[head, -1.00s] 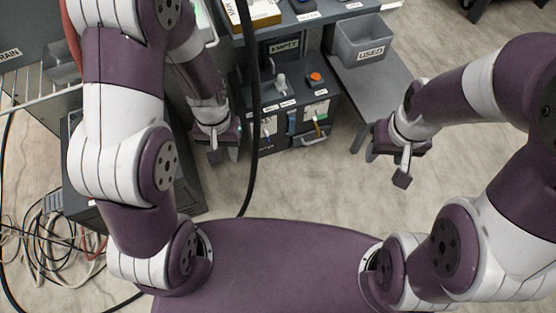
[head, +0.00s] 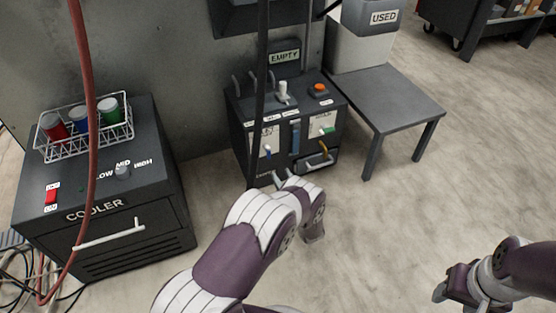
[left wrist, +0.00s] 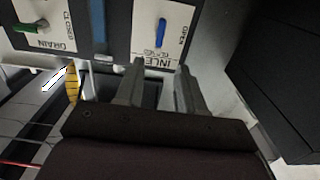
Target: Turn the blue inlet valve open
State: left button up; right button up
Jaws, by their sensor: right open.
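The blue inlet valve (head: 268,152) is a small lever on a white plate on the front of the dark cabinet (head: 243,135). In the left wrist view, the blue lever (left wrist: 161,33) stands upright in the picture, beside the upside-down words INLET, OPEN and CLOSED. My left gripper (left wrist: 160,67) is open and empty. Its fingertips are just below the lever in that view and do not straddle it. In the head view my left gripper (head: 281,178) is low at the cabinet's front, partly hidden by my arm. My right gripper (head: 446,288) is open, far right over the floor.
A green drain valve (left wrist: 30,27) and a yellow handle (left wrist: 72,85) are near the inlet. A dark cooler (head: 150,190) with a bottle rack (head: 85,145) stands left. A red hose (head: 88,100) and a black cable (head: 260,90) hang down. A grey table (head: 390,95) stands right.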

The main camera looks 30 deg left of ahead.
aim_at(269, 153)
pick_arm(q)
jog(key=b+x, duration=0.2)
jog(key=x, duration=0.3)
jog(key=b+x, duration=0.3)
jog(key=x, duration=0.3)
jog(key=shift+f+b, duration=0.2)
jog(key=shift+b, duration=0.15)
jog(key=shift+w+a+r, duration=0.15)
jog(key=shift+w, duration=0.05)
jog(key=shift+c, duration=0.3)
grip_shut()
